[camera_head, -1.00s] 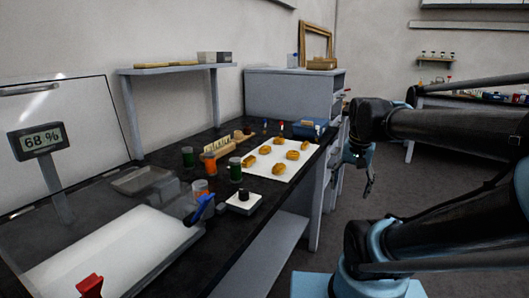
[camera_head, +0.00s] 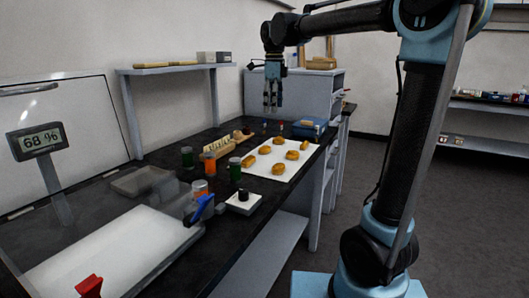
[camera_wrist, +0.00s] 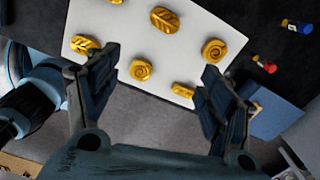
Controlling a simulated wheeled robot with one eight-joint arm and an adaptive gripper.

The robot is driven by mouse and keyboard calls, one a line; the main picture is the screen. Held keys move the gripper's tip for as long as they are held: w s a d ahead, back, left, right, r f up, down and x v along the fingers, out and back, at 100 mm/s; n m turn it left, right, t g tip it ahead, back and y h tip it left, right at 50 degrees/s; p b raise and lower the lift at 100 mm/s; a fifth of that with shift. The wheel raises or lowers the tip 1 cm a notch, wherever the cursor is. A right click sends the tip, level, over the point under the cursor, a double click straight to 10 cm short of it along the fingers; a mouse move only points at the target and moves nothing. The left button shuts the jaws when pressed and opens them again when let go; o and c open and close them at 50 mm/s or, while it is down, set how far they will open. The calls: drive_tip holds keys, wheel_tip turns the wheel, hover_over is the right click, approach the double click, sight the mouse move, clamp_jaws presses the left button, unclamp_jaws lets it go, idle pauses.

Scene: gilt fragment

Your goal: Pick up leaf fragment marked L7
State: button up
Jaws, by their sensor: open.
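Several gold carved fragments lie apart on a white sheet (camera_head: 259,175) on the dark bench. In the wrist view, two show leaf-like veins: one fragment (camera_wrist: 165,19) at the top middle and one fragment (camera_wrist: 84,44) at the left. Others show spirals, such as one (camera_wrist: 214,50) and another (camera_wrist: 141,70). No L7 mark is readable, so I cannot tell which piece carries it. My gripper (camera_head: 273,108) hangs fingers down, open and empty, above the far part of the sheet. Its fingers (camera_wrist: 160,68) also frame the wrist view, apart from every fragment.
Green-filled jars (camera_head: 235,168) and an orange-filled jar (camera_head: 210,163) stand left of the sheet. A blue box (camera_head: 309,128) and small bottles (camera_head: 281,127) are behind it. A clear-lidded case (camera_head: 75,215) fills the left.

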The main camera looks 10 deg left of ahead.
sight(265, 146)
drive_tip(key=shift+m, duration=0.6)
drive_tip(key=a+f, duration=0.1)
drive_tip(key=f, duration=0.4)
drive_tip(key=a+f, duration=0.1)
drive_tip(key=f, duration=0.5)
drive_tip(key=w+a+f, duration=0.1)
drive_tip(key=f, duration=0.4)
drive_tip(key=shift+a+f, duration=0.2)
drive_tip(key=shift+f, duration=0.1)
drive_tip(key=c, duration=1)
